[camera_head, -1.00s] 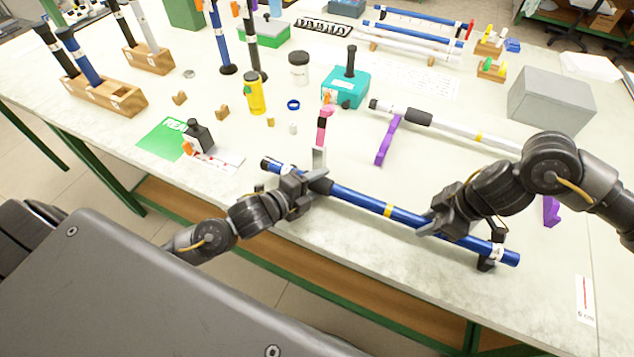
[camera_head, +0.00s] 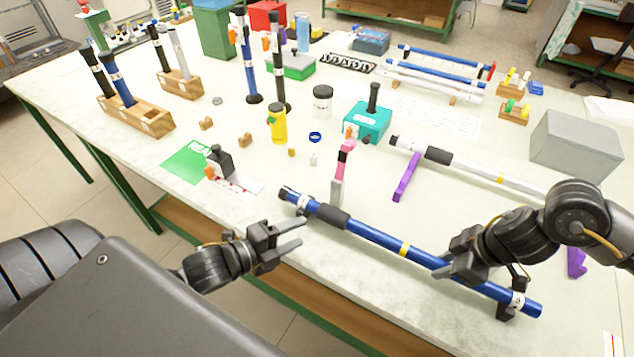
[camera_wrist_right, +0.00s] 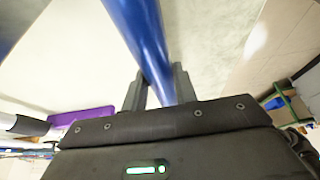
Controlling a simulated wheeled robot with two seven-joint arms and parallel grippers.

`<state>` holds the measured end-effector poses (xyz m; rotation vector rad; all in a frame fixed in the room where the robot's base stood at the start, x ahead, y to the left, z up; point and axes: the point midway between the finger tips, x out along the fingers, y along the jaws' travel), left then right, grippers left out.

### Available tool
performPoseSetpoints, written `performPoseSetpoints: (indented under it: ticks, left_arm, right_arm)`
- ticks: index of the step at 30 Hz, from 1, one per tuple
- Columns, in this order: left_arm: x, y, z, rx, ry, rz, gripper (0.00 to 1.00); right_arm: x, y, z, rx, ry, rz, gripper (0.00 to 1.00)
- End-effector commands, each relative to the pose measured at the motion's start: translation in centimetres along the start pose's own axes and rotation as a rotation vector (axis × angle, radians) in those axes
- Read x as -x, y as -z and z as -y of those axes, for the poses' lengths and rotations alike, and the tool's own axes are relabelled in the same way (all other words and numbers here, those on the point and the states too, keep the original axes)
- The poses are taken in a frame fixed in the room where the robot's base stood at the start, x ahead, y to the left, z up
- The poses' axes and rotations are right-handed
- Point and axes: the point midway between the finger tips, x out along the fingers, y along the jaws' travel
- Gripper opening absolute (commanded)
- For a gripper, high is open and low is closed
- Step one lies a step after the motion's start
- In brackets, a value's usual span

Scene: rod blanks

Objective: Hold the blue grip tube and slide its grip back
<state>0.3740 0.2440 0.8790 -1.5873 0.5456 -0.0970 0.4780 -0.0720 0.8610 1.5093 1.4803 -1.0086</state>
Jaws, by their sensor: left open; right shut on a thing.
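The blue grip tube (camera_head: 376,235) lies slantwise along the front of the table, with a yellow band near its middle and white bands toward its ends. Its black grip (camera_head: 333,215) sits near the left end, a short way in from the tip. My right gripper (camera_head: 456,266) is shut on the tube, right of the yellow band; the blue tube (camera_wrist_right: 140,35) also runs between its fingers in the right wrist view. My left gripper (camera_head: 290,236) is open and empty, left of and apart from the grip. A black stand (camera_head: 510,305) is under the tube's right end.
A white tube (camera_head: 480,172) with a black grip rests behind on purple stands (camera_head: 406,177). A pink and grey upright piece (camera_head: 339,180) stands just behind the blue tube. A black bottle (camera_head: 220,160), yellow bottle (camera_head: 277,125) and teal box (camera_head: 368,121) stand further back.

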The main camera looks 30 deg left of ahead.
Motion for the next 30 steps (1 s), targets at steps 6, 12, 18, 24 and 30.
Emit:
performPoseSetpoints:
  ticks: [6, 12, 18, 24, 30]
  left_arm:
    - [0.0, 0.0, 0.0, 0.0, 0.0, 0.0, 0.49]
    - [0.0, 0.0, 0.0, 0.0, 0.0, 0.0, 0.49]
    - [0.0, 0.0, 0.0, 0.001, 0.0, 0.0, 0.49]
    - [0.0, 0.0, 0.0, 0.001, 0.0, 0.0, 0.49]
    - [0.0, 0.0, 0.0, 0.001, 0.0, 0.0, 0.49]
  right_arm:
    - [0.0, 0.0, 0.0, 0.0, -0.001, -0.001, 0.04]
    - [0.0, 0.0, 0.0, 0.0, -0.001, -0.001, 0.43]
    - [0.0, 0.0, 0.0, 0.0, 0.0, 0.0, 0.54]
    - [0.3, 0.0, 0.0, 0.0, -0.001, -0.001, 0.54]
    - [3.0, 0.0, -0.1, 0.002, -0.003, -0.001, 0.54]
